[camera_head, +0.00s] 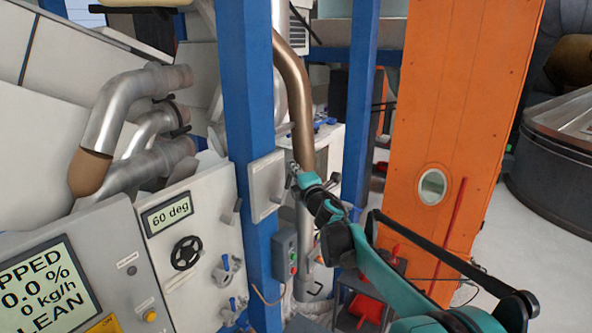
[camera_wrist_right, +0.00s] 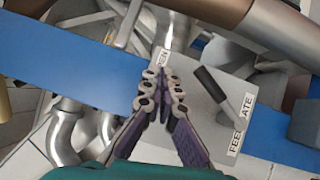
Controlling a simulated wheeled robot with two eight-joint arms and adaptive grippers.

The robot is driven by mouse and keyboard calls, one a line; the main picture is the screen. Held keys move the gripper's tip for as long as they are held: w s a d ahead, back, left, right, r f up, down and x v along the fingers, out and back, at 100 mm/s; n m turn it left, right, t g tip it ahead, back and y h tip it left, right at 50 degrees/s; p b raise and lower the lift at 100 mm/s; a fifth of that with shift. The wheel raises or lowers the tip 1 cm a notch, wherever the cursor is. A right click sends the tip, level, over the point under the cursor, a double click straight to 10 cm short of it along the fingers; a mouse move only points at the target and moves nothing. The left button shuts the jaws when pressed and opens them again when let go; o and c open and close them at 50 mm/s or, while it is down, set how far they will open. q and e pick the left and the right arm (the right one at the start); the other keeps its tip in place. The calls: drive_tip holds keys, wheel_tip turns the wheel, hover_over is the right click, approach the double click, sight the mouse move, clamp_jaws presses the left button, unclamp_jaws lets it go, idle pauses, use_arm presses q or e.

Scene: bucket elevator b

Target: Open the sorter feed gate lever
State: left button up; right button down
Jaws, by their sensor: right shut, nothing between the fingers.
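The sorter feed gate lever (camera_wrist_right: 211,85) shows in the right wrist view. It has a dark grip on a pale metal arm and lies slantwise across a light grey plate (camera_wrist_right: 205,122). The plate carries a "FEED GATE" label (camera_wrist_right: 240,126) and another, partly hidden label ending in "EN". My right gripper (camera_wrist_right: 163,82) is shut and empty in front of the plate, left of the lever's grip and apart from it in the picture. In the head view the right gripper (camera_head: 293,172) is at the right edge of the plate (camera_head: 264,186); I cannot make out the lever there. My left gripper is not in view.
A blue post (camera_head: 246,90) stands at the plate, with a brown pipe (camera_head: 294,95) close behind the gripper. A grey button box (camera_head: 285,254) is below. A panel with a black handwheel (camera_head: 186,253) is left. An orange column (camera_head: 450,120) stands right.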

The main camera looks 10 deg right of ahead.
drive_tip(key=shift+s+d+r, duration=1.5)
drive_tip(key=shift+s+r, duration=0.5)
drive_tip(key=shift+s, duration=2.7)
drive_tip(key=s+d+f+m+g+h+b, duration=0.1)
drive_tip(key=s+d+f+m+h+b, duration=0.45)
drive_tip(key=s+f+m+b, duration=0.5)
drive_tip(key=s+a+f+m+g+b, duration=0.2)
drive_tip(key=s+f, duration=0.7)
drive_tip(key=f, duration=0.5)
drive_tip(key=s+a+f+m+g+y+b, duration=0.1)
drive_tip(key=s+f+m+g+b, duration=0.4)
drive_tip(key=f, duration=1)
drive_tip(key=s+a+f+m+g+y+b, duration=0.1)
drive_tip(key=s+a+f+m+g+b, duration=0.2)
drive_tip(key=s+f+b, duration=0.4)
drive_tip(key=s+f+m, duration=0.1)
drive_tip(key=s+f, duration=0.4)
drive_tip(key=f, duration=0.3)
drive_tip(key=shift+s+a+g, duration=0.2)
drive_tip(key=shift+s+g, duration=0.1)
